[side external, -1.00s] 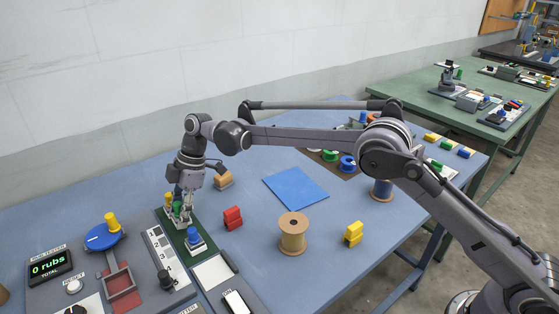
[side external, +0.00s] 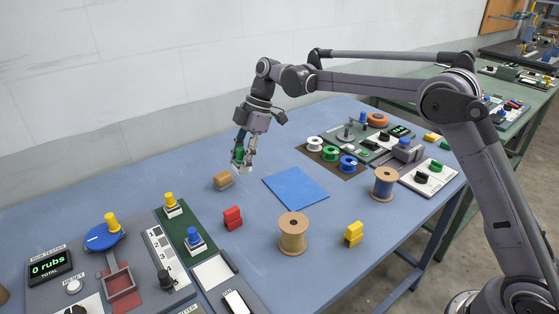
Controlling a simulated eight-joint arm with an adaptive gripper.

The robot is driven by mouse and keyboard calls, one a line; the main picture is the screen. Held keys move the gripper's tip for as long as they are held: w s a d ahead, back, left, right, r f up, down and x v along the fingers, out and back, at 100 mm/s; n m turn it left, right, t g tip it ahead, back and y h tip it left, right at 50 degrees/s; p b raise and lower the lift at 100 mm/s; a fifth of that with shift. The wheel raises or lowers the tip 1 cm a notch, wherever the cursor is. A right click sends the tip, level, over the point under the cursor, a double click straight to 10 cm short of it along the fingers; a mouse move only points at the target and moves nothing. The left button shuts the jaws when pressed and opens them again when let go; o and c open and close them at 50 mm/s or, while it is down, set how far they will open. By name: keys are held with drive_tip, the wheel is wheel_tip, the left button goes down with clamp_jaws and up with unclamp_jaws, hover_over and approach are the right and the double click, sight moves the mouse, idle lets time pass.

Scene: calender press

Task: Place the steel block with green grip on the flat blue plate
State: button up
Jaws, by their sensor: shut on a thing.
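The steel block with green grip (side external: 245,169) hangs from my gripper (side external: 241,160), above the table and to the left of the flat blue plate. The fingers are shut on its green grip and partly hide it. The flat blue plate (side external: 295,189) lies bare on the table in the middle of the view. The block is apart from the plate. The green strip (side external: 181,232) at left carries a block with a yellow grip (side external: 171,205) and one with a blue grip (side external: 194,239).
A tan block (side external: 223,181) sits on the table just below and left of my gripper. Red blocks (side external: 232,218), a copper-coloured spool (side external: 292,234) and yellow blocks (side external: 353,234) stand in front of the plate. A brown mat (side external: 322,166) with small spools lies behind it.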

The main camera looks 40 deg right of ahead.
drive_tip(key=m, duration=0.2)
hover_over(290, 188)
drive_tip(key=shift+w+a+r+t, duration=0.2)
drive_tip(key=shift+a+r+t, duration=0.1)
drive_tip(key=shift+a, duration=0.15)
drive_tip(key=shift+m+t, duration=0.4)
drive_tip(key=shift+m, duration=0.4)
drive_tip(key=s+d, duration=0.2)
drive_tip(key=d, duration=0.2)
drive_tip(key=s+d, duration=0.2)
drive_tip(key=d, duration=0.2)
drive_tip(key=s+d, duration=0.3)
drive_tip(key=d, duration=0.1)
drive_tip(key=shift+f, duration=0.1)
drive_tip(key=w+a+f, duration=0.2)
drive_tip(key=a, duration=0.1)
drive_tip(key=w+a+f, duration=0.2)
drive_tip(key=a, duration=0.1)
drive_tip(key=w+a+f, duration=0.2)
drive_tip(key=a, duration=0.1)
drive_tip(key=shift+a+f, duration=0.25)
drive_tip(key=shift+f, duration=0.15)
drive_tip(key=shift+a+f, duration=0.1)
drive_tip(key=shift+f, duration=2)
drive_tip(key=shift+f, duration=0.15)
drive_tip(key=o, duration=1.2)
drive_tip(key=shift+o, duration=0.2)
